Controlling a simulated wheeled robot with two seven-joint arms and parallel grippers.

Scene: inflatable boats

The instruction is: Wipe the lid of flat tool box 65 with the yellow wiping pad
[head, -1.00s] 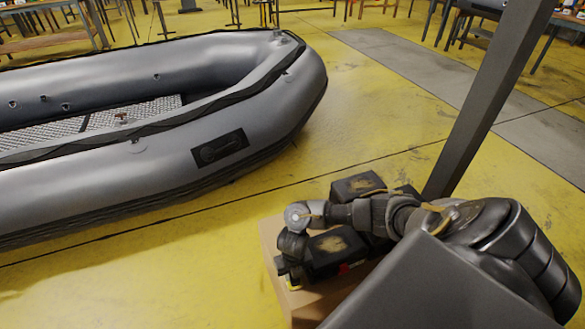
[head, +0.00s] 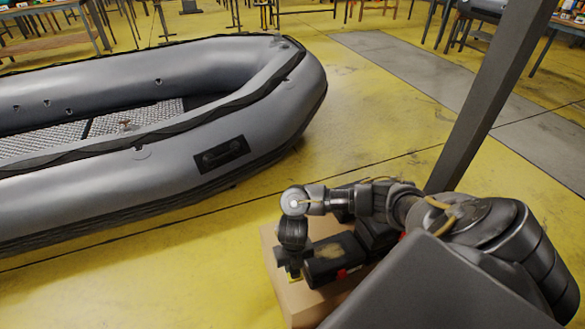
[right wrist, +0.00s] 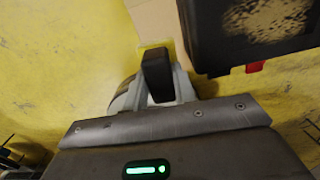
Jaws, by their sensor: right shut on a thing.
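A flat black tool box (head: 335,270) with a brown dirt patch on its lid and a red latch lies on a tan stand (head: 298,302). The box also shows in the right wrist view (right wrist: 217,40); I can read no number on it. My right gripper (head: 294,275) is shut on the yellow wiping pad (head: 297,279), beside the box's left end in the head view. In the right wrist view only a thin yellow edge shows past the dark finger, and the pad appears apart from the lid. My left gripper is out of view.
Another dark box (head: 377,237) lies behind, largely hidden by my right arm. A grey inflatable boat (head: 215,150) fills the left. A dark post (head: 488,95) rises at the right. Yellow floor (head: 370,110) is clear between the boat and the post.

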